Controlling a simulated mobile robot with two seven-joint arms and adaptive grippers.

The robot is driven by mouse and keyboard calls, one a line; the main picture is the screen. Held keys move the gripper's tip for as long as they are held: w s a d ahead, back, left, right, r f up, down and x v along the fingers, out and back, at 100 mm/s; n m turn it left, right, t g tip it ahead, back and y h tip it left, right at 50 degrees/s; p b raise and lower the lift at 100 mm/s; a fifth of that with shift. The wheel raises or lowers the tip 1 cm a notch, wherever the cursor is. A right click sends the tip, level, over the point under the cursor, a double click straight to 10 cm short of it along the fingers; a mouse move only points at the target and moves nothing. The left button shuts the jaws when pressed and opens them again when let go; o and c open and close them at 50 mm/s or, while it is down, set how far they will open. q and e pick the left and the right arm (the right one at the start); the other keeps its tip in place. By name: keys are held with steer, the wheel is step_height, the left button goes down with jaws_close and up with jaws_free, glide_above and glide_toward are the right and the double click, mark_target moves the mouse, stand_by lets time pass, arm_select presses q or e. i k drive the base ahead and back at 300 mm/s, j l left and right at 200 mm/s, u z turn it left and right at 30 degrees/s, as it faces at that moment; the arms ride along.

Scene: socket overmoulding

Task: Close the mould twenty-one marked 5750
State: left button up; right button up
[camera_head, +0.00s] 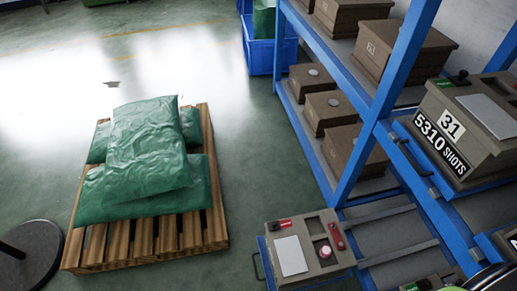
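No mould with a readable 21 or 5750 mark shows in the head view. A brown mould marked 31 and 5310 SHOTS (470,125) sits on a shelf at the right. Another mould-like unit (308,248) stands low at the bottom centre. It has a white plate, a red label, and a red-and-white knob on top, and no number on it can be read. Parts of further units (435,281) are cut off at the bottom right corner. Neither of my grippers is in view.
A blue rack (380,95) holds several brown boxes (343,147). A wooden pallet (150,240) with green sacks (145,150) stands at the left. A dark round disc (33,250) lies at bottom left. Blue bins (262,55) stand at the back. The floor between pallet and rack is clear.

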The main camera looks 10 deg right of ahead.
mark_target(292, 260)
steer(key=k+j+z, duration=0.15)
steer(key=z, duration=0.2)
steer(key=k+j+z, duration=0.15)
steer(key=j+z, duration=0.2)
steer(key=k+j+z, duration=0.2)
steer(key=z, duration=0.15)
